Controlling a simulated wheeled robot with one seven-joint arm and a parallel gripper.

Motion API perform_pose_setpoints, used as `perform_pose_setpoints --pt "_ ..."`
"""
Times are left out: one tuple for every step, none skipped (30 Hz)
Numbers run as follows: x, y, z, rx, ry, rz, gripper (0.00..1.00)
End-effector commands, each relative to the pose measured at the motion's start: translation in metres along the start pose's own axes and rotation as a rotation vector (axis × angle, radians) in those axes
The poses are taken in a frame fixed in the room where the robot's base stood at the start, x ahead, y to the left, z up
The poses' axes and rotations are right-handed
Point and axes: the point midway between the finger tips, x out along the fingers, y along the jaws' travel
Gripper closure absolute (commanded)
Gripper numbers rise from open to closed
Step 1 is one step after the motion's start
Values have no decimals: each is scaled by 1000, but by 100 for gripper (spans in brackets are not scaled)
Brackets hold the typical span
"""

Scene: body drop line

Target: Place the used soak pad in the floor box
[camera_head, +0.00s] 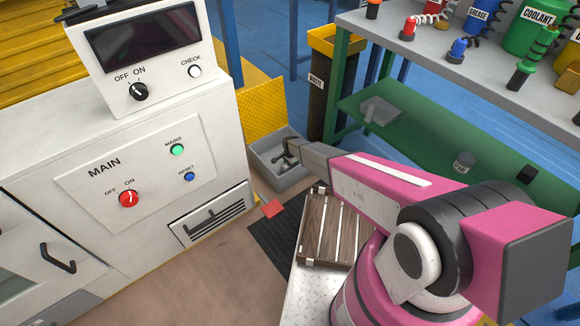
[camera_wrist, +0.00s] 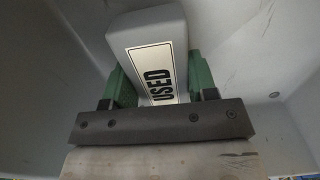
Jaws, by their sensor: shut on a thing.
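The used soak pad (camera_wrist: 147,28) is a grey block with a white label reading USED, seen close up in the wrist view. My gripper (camera_wrist: 155,88) is shut on it, with a green finger on each side. The floor box (camera_head: 291,184) is a grey open-topped box on the floor beside the white cabinet. In the head view my gripper (camera_head: 284,156) reaches down into this box. Grey box walls (camera_wrist: 255,45) surround the pad in the wrist view. I cannot tell whether the pad touches the box bottom. The pad is not clear in the head view.
The white control cabinet (camera_head: 110,215) stands close on the left. A green shelf (camera_head: 425,135) under the bench is on the right. A black waste bin (camera_head: 318,100) with a yellow top stands behind. A red piece (camera_head: 272,208) and a dark mat (camera_head: 272,238) lie in front of the box.

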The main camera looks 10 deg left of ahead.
Motion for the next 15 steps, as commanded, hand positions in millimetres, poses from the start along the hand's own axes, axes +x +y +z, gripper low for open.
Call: perform_pose_setpoints --pt "6 -1 0 0 0 0 71" --pt "8 -1 0 0 0 0 71" --pt "9 0 0 0 0 -1 71" --pt "8 0 0 0 0 -1 71" --pt "8 0 0 0 0 -1 71" --pt "8 0 0 0 0 -1 71" --pt "8 0 0 0 0 -1 71" --pt "8 0 0 0 0 -1 71" --pt "8 0 0 0 0 -1 71" --pt "8 0 0 0 0 -1 71" --pt "9 0 0 0 0 -1 71" --pt "10 0 0 0 0 0 71" --pt "11 0 0 0 0 0 71" --pt "12 0 0 0 0 0 71" --pt "13 0 0 0 0 0 71"
